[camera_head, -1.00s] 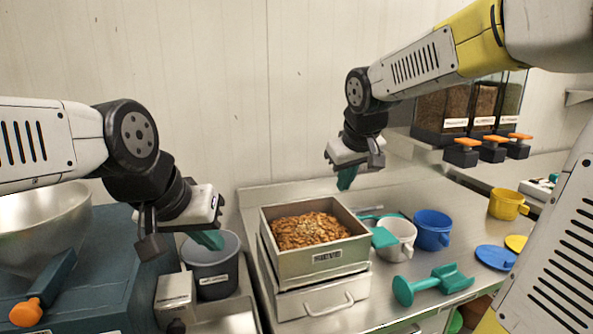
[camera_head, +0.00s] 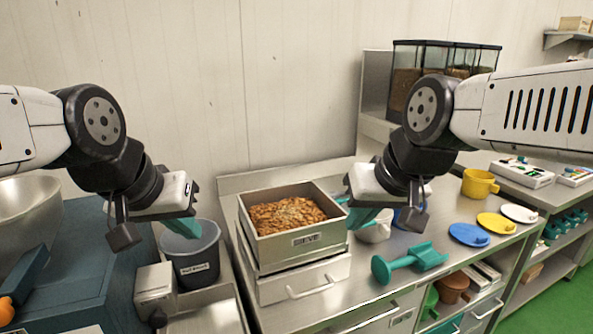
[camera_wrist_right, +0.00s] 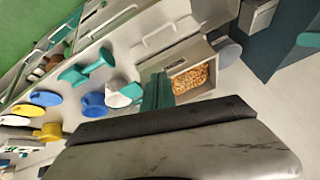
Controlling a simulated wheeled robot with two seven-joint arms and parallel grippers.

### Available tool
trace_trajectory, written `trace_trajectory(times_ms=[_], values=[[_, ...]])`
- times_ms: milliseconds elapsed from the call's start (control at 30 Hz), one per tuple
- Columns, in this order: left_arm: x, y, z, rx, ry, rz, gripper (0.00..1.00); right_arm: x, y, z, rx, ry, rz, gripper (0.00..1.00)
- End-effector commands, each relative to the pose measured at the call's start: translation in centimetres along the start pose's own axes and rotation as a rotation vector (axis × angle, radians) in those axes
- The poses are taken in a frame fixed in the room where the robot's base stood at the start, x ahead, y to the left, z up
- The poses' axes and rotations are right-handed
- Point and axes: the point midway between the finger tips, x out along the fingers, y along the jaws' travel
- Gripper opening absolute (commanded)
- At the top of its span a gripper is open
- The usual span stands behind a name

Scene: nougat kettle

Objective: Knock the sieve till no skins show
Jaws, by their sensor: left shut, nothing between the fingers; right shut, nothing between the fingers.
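The sieve (camera_head: 275,246) is a square metal box labelled "SIEVE", resting level on a metal drawer unit. A layer of brown nuts (camera_head: 287,214) lies in it, with paler bits near the middle; I cannot tell skins from nuts. The sieve also shows in the right wrist view (camera_wrist_right: 180,67). My right gripper (camera_head: 366,218) is shut and empty, just right of the sieve; contact with its wall cannot be told. Its teal fingers show in the right wrist view (camera_wrist_right: 157,92). My left gripper (camera_head: 184,228) is shut and empty over the grey bucket (camera_head: 196,268), left of the sieve.
A teal scoop (camera_head: 410,262) lies on the counter right of the sieve. A white jug (camera_head: 376,230) stands behind it, partly hidden by my right gripper. Blue (camera_head: 468,235), yellow (camera_head: 496,223) and white (camera_head: 519,213) lids and a yellow jug (camera_head: 479,184) are further right.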

Motion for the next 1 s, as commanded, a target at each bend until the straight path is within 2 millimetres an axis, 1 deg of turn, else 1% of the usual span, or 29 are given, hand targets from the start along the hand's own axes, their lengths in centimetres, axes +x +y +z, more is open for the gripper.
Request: trace_trajectory(times_ms=[167,367,500,567,700,800,1000], values=[[0.0,0.0,0.0,0.0,0.0,0.0,0.0,0.4,0.8,-2.8,-0.043,-0.072,0.007,0.0],[0.0,0.0,0.0,0.0,0.0,0.0,0.0,2.1,2.7,-7.6,-0.129,-0.204,0.022,0.0],[0.0,0.0,0.0,0.0,0.0,0.0,0.0,4.2,4.3,-10.7,-0.191,-0.3,0.033,0.0],[0.0,0.0,0.0,0.0,0.0,0.0,0.0,5.2,5.0,-11.9,-0.216,-0.341,0.037,0.0],[0.0,0.0,0.0,0.0,0.0,0.0,0.0,7.9,6.7,-14.4,-0.278,-0.441,0.048,0.0],[0.0,0.0,0.0,0.0,0.0,0.0,0.0,10.0,7.9,-15.9,-0.319,-0.508,0.054,0.0],[0.0,0.0,0.0,0.0,0.0,0.0,0.0,13.6,9.6,-17.6,-0.384,-0.616,0.061,0.0]])
